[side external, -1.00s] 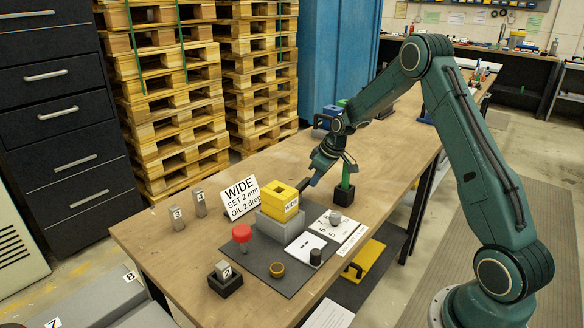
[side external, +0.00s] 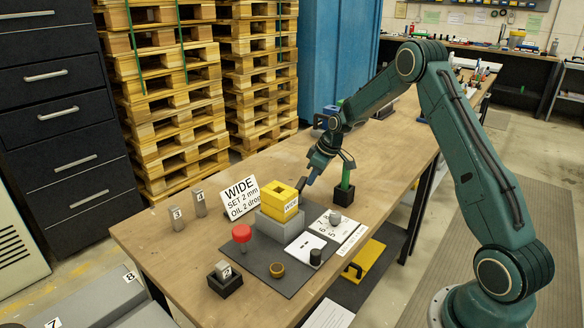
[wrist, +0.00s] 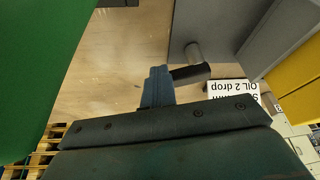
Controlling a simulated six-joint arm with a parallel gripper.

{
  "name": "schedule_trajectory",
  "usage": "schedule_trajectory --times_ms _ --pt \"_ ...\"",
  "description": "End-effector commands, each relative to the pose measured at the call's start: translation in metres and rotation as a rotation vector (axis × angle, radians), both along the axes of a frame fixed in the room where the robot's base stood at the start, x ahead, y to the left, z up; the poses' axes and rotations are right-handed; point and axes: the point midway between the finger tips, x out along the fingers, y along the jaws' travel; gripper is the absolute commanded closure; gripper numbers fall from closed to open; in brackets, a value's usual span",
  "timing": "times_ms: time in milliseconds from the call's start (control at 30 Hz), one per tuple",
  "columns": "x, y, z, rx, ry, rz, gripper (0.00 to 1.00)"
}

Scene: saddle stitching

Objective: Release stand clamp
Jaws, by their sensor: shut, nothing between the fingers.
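The stand is a grey block (side external: 277,224) with a yellow block (side external: 279,200) labelled WIDE on top. A short black clamp lever (side external: 301,184) shows at its far right corner. In the wrist view the lever (wrist: 190,73) sticks out from a round grey pivot on the grey stand (wrist: 225,25). My gripper (side external: 309,181) is shut and empty, just right of the lever. In the wrist view its blue-grey fingertips (wrist: 157,86) are beside the lever's free end; I cannot tell whether they touch it.
A green upright piece (side external: 345,174) in a black holder stands close to the right of my gripper. A white sign (side external: 240,198) leans left of the stand. A red knob (side external: 241,233), brass ring (side external: 277,270) and numbered card (side external: 337,228) lie in front.

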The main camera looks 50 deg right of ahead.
Motion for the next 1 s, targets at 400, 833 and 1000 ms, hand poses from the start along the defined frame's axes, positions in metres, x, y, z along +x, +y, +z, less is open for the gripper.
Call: schedule_trajectory --times_ms 400,833,1000 --pt "-0.006 0.009 0.003 0.000 -0.013 0.011 1.00" --pt "-0.012 0.005 0.014 -0.001 -0.012 0.006 1.00" --pt "-0.018 0.003 0.032 -0.001 -0.013 0.006 1.00"
